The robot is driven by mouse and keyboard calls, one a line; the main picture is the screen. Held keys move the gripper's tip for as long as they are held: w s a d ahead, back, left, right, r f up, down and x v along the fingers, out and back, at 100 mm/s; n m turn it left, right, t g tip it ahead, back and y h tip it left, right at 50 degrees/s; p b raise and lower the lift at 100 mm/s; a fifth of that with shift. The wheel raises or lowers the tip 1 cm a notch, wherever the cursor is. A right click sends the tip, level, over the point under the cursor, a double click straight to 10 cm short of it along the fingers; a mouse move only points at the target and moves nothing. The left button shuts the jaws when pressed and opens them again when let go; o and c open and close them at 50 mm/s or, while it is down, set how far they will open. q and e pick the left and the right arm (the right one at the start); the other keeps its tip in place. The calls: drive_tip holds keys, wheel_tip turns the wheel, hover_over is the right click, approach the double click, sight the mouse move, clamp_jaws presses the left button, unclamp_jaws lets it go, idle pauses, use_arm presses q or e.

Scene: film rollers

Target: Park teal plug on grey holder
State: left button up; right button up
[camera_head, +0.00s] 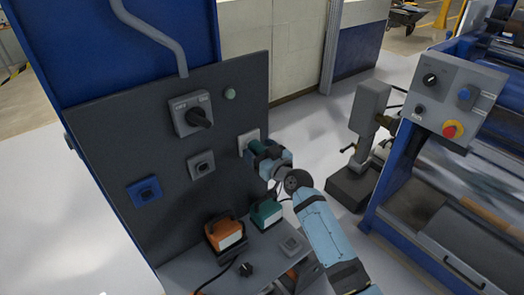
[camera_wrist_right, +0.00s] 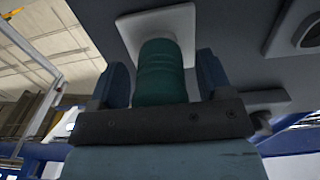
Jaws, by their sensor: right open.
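The teal plug (camera_wrist_right: 160,72) stands with its end against a light square plate (camera_wrist_right: 185,27) in the right wrist view. In the head view the plug (camera_head: 256,147) is at that plate on the right edge of the dark panel. My right gripper (camera_head: 263,155) is at the plug, its two fingers on either side of it. It is open, with a gap between finger and plug in the right wrist view (camera_wrist_right: 161,75). A grey square holder (camera_head: 201,164) is on the panel to the left, with nothing in it. My left gripper is not in view.
A blue socket (camera_head: 145,192), a rotary switch (camera_head: 192,113) and a green button (camera_head: 230,94) are on the panel. An orange-black box (camera_head: 226,235) and a teal-black box (camera_head: 265,214) stand on the ledge below. A grey square fitting (camera_head: 290,245) lies beside them.

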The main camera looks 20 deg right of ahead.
drive_tip(key=shift+w+a+r, duration=0.25)
drive_tip(key=shift+r, duration=0.35)
drive_tip(key=shift+c, duration=0.2)
drive_tip(key=c, duration=1.2)
drive_tip(key=shift+o, duration=0.2)
drive_tip(key=shift+s+f+p, duration=0.3)
drive_tip(key=shift+s+f, duration=0.05)
drive_tip(key=shift+f, duration=0.1)
drive_tip(key=shift+s+d+f, duration=0.1)
drive_tip(key=shift+s+f, duration=0.05)
drive_tip(key=shift+f, duration=0.1)
drive_tip(key=shift+v, duration=0.9)
drive_tip(key=shift+s+d+p, duration=0.25)
drive_tip(key=shift+s+p, duration=0.05)
drive_tip(key=shift+s, duration=0.05)
drive_tip(key=shift+s+d, duration=0.2)
drive_tip(key=shift+s, duration=0.4)
drive_tip(key=shift+s, duration=0.1)
drive_tip(key=shift+s+d, duration=0.2)
drive_tip(key=shift+s, duration=0.1)
